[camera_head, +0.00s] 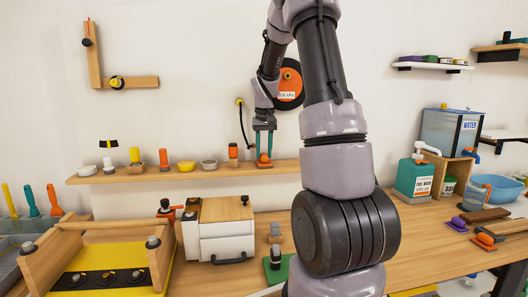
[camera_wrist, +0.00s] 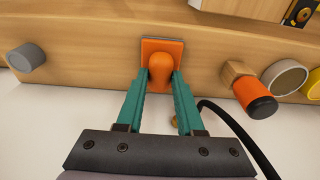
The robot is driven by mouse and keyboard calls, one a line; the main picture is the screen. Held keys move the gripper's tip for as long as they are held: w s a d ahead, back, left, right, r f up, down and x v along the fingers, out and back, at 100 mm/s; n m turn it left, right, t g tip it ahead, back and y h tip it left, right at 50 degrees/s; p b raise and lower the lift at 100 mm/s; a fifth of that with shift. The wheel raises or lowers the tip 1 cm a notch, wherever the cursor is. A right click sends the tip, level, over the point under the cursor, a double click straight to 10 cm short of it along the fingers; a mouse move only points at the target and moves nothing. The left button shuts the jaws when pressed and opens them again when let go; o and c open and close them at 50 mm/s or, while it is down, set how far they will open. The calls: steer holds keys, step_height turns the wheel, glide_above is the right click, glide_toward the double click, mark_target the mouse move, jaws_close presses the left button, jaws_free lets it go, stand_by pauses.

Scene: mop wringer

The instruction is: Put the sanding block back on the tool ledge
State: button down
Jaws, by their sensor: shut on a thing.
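The sanding block (camera_wrist: 162,45) has an orange knob and a thin grey underside. It is at the tool ledge (camera_wrist: 100,60), a long wooden shelf on the wall. My gripper (camera_wrist: 161,78) is shut on the orange knob between its green fingers. In the head view my gripper (camera_head: 264,150) points down at the right part of the ledge (camera_head: 130,174), with the orange block (camera_head: 264,161) at its fingertips. The block appears level, at or just above the wood; I cannot tell if it touches. Its underside is hidden.
A black cable (camera_wrist: 240,135) hangs near my fingers.

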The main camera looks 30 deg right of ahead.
mark_target(265, 155)
steer(key=c, duration=0.5)
jaws_free()
steer(key=shift+f, duration=0.1)
steer(key=shift+c, duration=0.2)
step_height(265, 155, up, 12)
steer(key=s, duration=0.2)
steer(key=s+a+r+t+y, duration=0.1)
steer(key=s+a+r, duration=0.25)
steer(key=s, duration=0.25)
steer(key=s+a+r+t, duration=0.2)
steer(key=s+a+r, duration=0.1)
steer(key=s+a, duration=0.2)
steer(key=s+a+f+t, duration=0.1)
steer(key=s+a, duration=0.2)
steer(key=s, duration=0.4)
steer(key=s+a+f+m+t+y, duration=0.1)
steer(key=s+a, duration=0.3)
steer(key=s, duration=0.3)
steer(key=shift+t, duration=0.4)
steer(key=shift+s+f, duration=0.1)
